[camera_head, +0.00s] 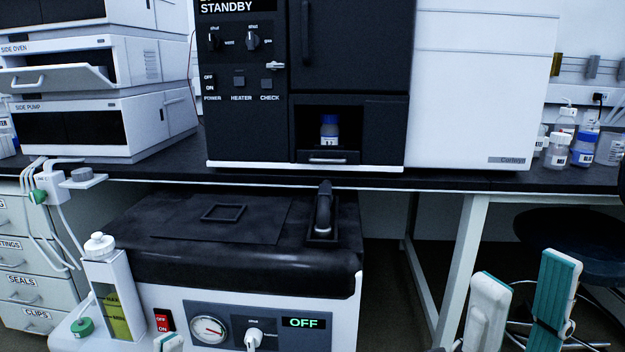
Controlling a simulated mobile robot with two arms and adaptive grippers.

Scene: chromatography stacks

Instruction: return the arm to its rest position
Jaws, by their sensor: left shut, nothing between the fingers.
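My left gripper (168,342) shows only as a small white and teal fingertip at the bottom edge, in front of the lower white unit. Its fingers are shut with nothing between them, and the rest of it is out of frame. My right gripper (522,268) is at the lower right. Its two white and teal fingers stand upright and apart, with nothing between them. It is in front of the bench leg and the dark stool.
A black instrument (350,180) stands on the bench with a blue-capped bottle (329,130) in its niche. A lower white unit (170,295) with a black lid, reading OFF, stands below. A stool (570,240) and bottles (583,150) are at right.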

